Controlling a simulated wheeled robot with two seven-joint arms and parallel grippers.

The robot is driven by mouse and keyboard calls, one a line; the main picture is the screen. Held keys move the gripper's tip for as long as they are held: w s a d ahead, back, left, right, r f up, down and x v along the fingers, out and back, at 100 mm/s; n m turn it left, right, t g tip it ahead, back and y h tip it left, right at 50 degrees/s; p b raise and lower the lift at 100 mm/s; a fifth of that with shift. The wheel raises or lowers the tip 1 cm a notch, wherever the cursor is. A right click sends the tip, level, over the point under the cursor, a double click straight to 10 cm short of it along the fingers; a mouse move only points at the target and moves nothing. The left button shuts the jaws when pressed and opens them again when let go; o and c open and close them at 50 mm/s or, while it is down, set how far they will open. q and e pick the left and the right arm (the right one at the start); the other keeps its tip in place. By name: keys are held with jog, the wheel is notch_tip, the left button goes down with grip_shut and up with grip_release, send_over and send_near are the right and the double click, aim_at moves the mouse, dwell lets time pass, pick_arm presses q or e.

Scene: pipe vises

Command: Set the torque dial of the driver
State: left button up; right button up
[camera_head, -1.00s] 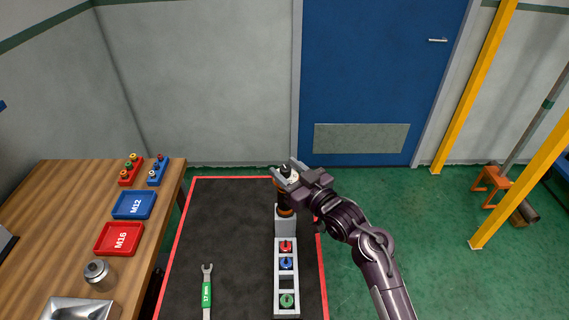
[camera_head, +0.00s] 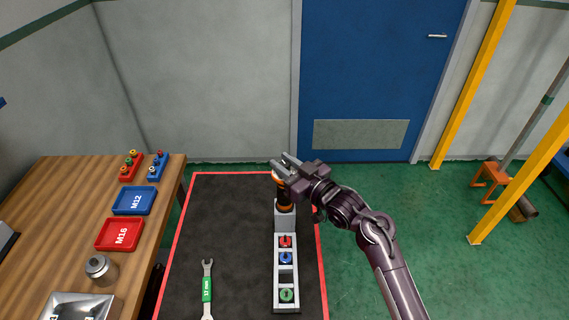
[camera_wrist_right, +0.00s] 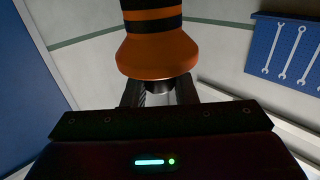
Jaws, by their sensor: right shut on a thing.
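The driver (camera_head: 284,196) is an orange and black tool standing upright in a grey holder (camera_head: 285,221) at the far end of a grey rack. In the right wrist view, its orange flared part (camera_wrist_right: 157,54) and black bands show large, with a dark collar just below. My right gripper (camera_head: 284,168) is at the driver's top end in the head view, coming from the right. It is shut on the driver, with its two fingers on either side of the dark collar. The fingers hide most of that collar, and I see no dial marks. My left gripper is not in view.
The rack holds red (camera_head: 285,241), blue (camera_head: 285,258) and green (camera_head: 286,295) sockets. A green-handled wrench (camera_head: 207,288) lies on the dark mat. The wooden table at left carries a blue M12 tray (camera_head: 134,201) and a red M16 tray (camera_head: 119,235). The mat's middle is clear.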

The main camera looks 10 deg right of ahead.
aim_at(289, 167)
jog(key=shift+d+n+g+y, duration=0.1)
jog(key=shift+n+g+y, duration=0.2)
jog(key=shift+y, duration=0.2)
jog(key=o, duration=1)
jog(key=b+v, duration=0.2)
jog(key=v, duration=0.5)
jog(key=shift+s, duration=0.1)
jog(key=shift+s+d+b, duration=0.15)
jog(key=shift+s+b, duration=0.05)
jog(key=shift+b, duration=0.1)
